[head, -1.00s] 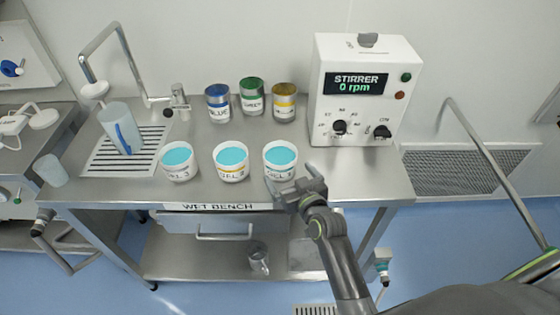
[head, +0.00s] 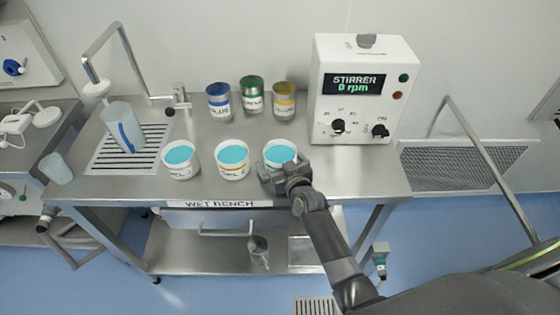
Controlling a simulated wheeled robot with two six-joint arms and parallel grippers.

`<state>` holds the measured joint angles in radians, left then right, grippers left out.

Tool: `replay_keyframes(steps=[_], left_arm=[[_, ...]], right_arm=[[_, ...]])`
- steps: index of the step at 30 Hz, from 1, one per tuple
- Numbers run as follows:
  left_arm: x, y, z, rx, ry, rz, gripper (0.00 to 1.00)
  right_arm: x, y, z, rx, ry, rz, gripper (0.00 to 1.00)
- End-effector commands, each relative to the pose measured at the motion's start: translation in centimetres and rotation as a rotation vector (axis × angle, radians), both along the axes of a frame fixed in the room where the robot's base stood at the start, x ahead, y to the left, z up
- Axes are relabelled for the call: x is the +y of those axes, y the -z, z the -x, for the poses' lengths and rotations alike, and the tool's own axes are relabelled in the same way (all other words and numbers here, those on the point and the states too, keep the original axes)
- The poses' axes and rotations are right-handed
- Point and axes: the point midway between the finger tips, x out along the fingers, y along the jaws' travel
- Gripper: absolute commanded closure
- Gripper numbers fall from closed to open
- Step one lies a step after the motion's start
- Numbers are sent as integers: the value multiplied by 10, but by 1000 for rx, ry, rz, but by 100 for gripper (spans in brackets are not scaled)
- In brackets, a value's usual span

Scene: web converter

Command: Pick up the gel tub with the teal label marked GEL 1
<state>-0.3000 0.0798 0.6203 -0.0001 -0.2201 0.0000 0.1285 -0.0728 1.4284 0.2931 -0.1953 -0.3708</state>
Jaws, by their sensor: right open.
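Three white tubs filled with teal gel stand in a row near the bench's front edge. The right-hand tub (head: 280,151) is the gel tub marked GEL 1; its label is now hidden behind my gripper. The middle tub, GEL 2 (head: 232,171), has a yellow label. The left tub, GEL 3 (head: 180,172), has a pale label. My right gripper (head: 275,172) is open at the near side of the GEL 1 tub, overlapping its front in the picture. I cannot tell whether it touches the tub.
Blue (head: 219,104), green (head: 252,98) and yellow (head: 284,103) labelled cans stand behind the tubs. The stirrer box (head: 362,90) stands at the back right. A faucet and a drain grid with a translucent pitcher (head: 123,128) are at left. The bench right of the tub is clear.

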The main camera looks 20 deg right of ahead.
Motion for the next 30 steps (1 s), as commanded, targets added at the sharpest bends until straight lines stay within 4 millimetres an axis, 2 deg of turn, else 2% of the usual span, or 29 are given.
replay_keyframes(steps=[4, 5, 16, 24, 30], left_arm=[[0, 0, 0, 0, 0, 0, 100], [0, 0, 0, -1, 0, 0, 100], [0, 0, 0, -1, 0, 0, 100], [0, -1, -1, -1, 0, 0, 100], [0, -7, 0, -1, 0, 0, 100]], right_arm=[[0, 0, 0, 0, 0, 0, 0], [0, 0, 0, 0, 0, 0, 3], [0, 0, 0, 0, 0, 0, 51], [0, -5, 0, -5, 0, 0, 51], [0, -34, 0, -8, 1, 1, 51]])
